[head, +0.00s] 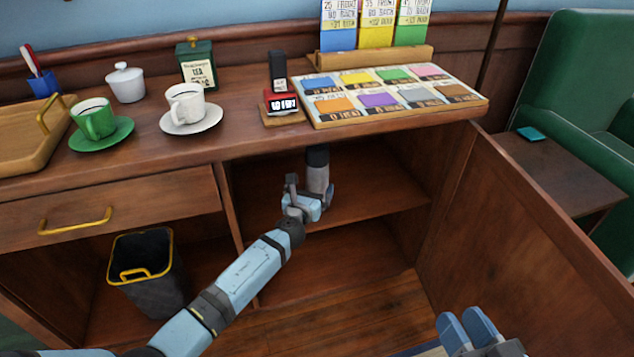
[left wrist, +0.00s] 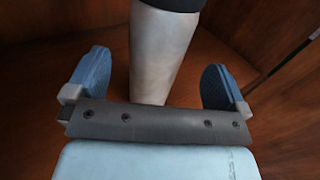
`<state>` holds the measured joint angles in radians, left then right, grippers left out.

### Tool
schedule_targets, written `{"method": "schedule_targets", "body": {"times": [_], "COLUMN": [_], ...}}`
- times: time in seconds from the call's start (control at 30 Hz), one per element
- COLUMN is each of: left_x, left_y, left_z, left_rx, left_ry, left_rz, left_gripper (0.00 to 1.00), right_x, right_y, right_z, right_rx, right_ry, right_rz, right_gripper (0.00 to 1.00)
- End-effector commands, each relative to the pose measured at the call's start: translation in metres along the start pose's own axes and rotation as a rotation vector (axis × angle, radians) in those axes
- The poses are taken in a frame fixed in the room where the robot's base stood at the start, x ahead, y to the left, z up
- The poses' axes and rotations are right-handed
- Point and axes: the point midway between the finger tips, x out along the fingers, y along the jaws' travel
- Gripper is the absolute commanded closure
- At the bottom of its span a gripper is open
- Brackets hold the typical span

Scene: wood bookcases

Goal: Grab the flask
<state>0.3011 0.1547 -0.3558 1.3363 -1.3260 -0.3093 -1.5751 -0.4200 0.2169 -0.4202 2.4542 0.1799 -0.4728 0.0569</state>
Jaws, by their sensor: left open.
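The flask (head: 318,172) is a grey cylinder with a dark cap, upright on the cabinet's inner shelf (head: 385,195), under the countertop. In the left wrist view the flask (left wrist: 163,50) shows its pale grey body and the lower edge of its dark top. My left gripper (head: 307,197) is in the open cabinet at the flask. It is open, with one blue finger on each side of the flask in the left wrist view (left wrist: 156,75) and a visible gap on both sides. My right gripper (head: 467,328) is at the bottom right, away from the flask; its finger gap is unclear.
The countertop (head: 240,112) above carries cups, a tea tin (head: 197,64), a stamp and a board of coloured cards (head: 390,92). An open cabinet door (head: 530,240) stands to the right. A dark bin (head: 145,270) is in the left bay, below a drawer (head: 110,212).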

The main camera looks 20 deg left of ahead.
Motion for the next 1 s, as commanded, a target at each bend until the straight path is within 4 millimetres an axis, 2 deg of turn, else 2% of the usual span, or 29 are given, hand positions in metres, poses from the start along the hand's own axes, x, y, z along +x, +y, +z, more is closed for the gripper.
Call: {"method": "schedule_targets", "body": {"times": [0.23,0.37,0.5,0.77,0.8,1.0], "left_x": [0.02,0.041,0.057,0.061,0.061,0.061], "left_y": [0.0,0.001,0.001,0.001,0.001,0.001], "left_z": [-0.001,0.0,0.0,0.003,0.003,0.002], "left_rx": [-0.003,-0.003,-0.003,-0.003,-0.003,-0.003], "left_ry": [0.0,-0.002,0.0,0.001,0.001,0.001], "left_rz": [0.0,0.0,0.0,0.0,0.0,-0.001], "left_gripper": [0.0,0.0,0.0,0.0,0.02,0.48], "right_x": [0.001,0.002,0.004,0.005,0.005,0.005], "right_y": [0.002,0.005,0.009,0.01,0.01,0.01], "right_z": [0.013,0.022,0.019,0.016,0.016,0.016], "right_rx": [0.0,-0.015,-0.061,-0.077,-0.077,-0.077], "right_ry": [-0.034,-0.057,-0.032,-0.023,-0.023,-0.022], "right_rz": [-0.004,-0.009,-0.009,-0.009,-0.009,-0.009], "right_gripper": [0.64,0.64,0.64,0.64,0.64,0.64]}}
